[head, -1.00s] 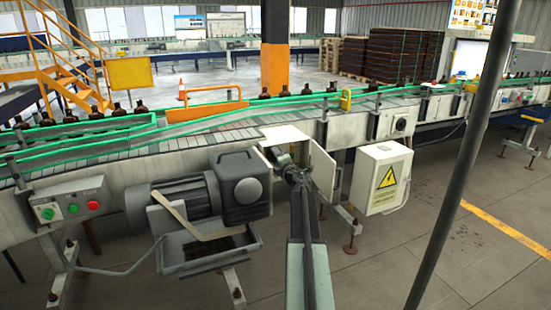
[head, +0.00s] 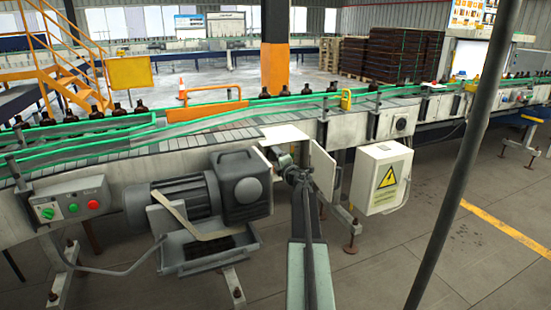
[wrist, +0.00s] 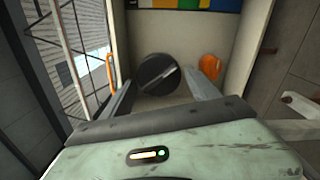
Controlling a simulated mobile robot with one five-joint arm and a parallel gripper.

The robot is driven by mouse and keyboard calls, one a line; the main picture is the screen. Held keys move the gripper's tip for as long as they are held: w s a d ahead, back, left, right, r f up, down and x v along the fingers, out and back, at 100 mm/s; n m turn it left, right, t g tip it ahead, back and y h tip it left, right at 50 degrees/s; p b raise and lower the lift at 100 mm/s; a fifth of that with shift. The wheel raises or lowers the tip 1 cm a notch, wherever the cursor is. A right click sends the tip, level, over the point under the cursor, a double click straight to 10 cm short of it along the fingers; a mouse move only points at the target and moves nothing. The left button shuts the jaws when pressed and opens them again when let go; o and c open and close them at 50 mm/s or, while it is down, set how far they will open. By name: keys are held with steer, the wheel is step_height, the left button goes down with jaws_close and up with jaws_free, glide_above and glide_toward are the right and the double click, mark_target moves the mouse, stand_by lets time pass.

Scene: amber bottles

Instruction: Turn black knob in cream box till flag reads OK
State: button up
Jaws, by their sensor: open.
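The cream box (head: 285,133) is on the side of the conveyor, with its door (head: 322,168) swung open to the right. In the wrist view I look into the box, and the round black knob (wrist: 153,72) is near the middle, with a pale line across its face running up to the right. In the head view my arm hides the knob. I see no readable flag.
A strip of coloured blocks (wrist: 195,4) runs along the top of the wrist view. A grey motor (head: 190,196) stands close left of the cream box. A white box with a yellow warning sign (head: 381,178) hangs to the right. A dark post (head: 470,150) stands in front.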

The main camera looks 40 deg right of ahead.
steer(key=v, duration=0.7)
